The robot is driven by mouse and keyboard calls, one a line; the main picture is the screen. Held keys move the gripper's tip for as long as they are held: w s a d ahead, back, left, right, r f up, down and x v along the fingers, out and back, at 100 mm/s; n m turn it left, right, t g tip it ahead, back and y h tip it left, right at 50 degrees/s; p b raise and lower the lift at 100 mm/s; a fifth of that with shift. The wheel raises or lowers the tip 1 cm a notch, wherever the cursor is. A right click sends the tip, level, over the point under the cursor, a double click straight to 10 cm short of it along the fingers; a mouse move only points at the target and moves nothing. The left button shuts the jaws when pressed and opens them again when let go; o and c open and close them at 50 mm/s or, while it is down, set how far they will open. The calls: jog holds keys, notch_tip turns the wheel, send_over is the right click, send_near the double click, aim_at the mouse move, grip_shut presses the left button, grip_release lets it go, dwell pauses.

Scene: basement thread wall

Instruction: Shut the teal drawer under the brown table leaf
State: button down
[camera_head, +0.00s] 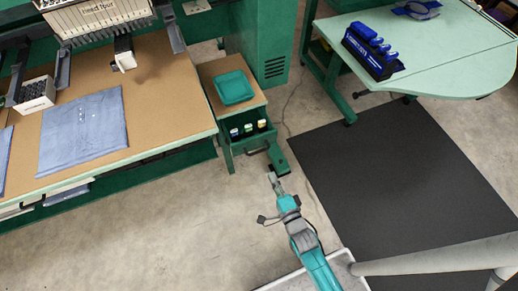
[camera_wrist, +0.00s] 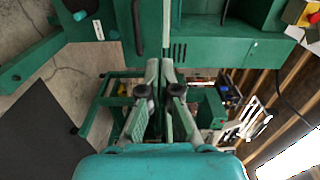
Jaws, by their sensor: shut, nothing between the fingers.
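The teal drawer (camera_head: 241,147) stands pulled out under the brown table leaf (camera_head: 207,72) in the head view. Several small bottles (camera_head: 248,129) show inside it, and a dark handle (camera_head: 258,150) is on its front. My gripper (camera_head: 273,177) is shut and empty, in front of the drawer and a little to the right of the handle, apart from it. In the wrist view the shut fingertips (camera_wrist: 165,66) point towards green panels. A dark upright handle (camera_wrist: 138,27) shows there just beyond and left of them. The exact gap to the drawer front is hard to tell.
A teal tray (camera_head: 235,87) rests on the leaf. A green foot with a dark caster (camera_head: 279,165) stands near my gripper. A large sewing table (camera_head: 165,103) is at left, a pale green table (camera_head: 445,55) at upper right. The dark floor mat (camera_head: 400,180) is clear.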

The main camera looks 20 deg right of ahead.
jog(key=w, duration=0.1)
send_near(248, 127)
jog(key=shift+w+r, duration=0.3)
jog(key=shift+r, duration=0.2)
dwell(0.3)
jog(key=w, duration=0.9)
jog(key=shift+w, duration=0.2)
jog(key=shift+s, duration=0.1)
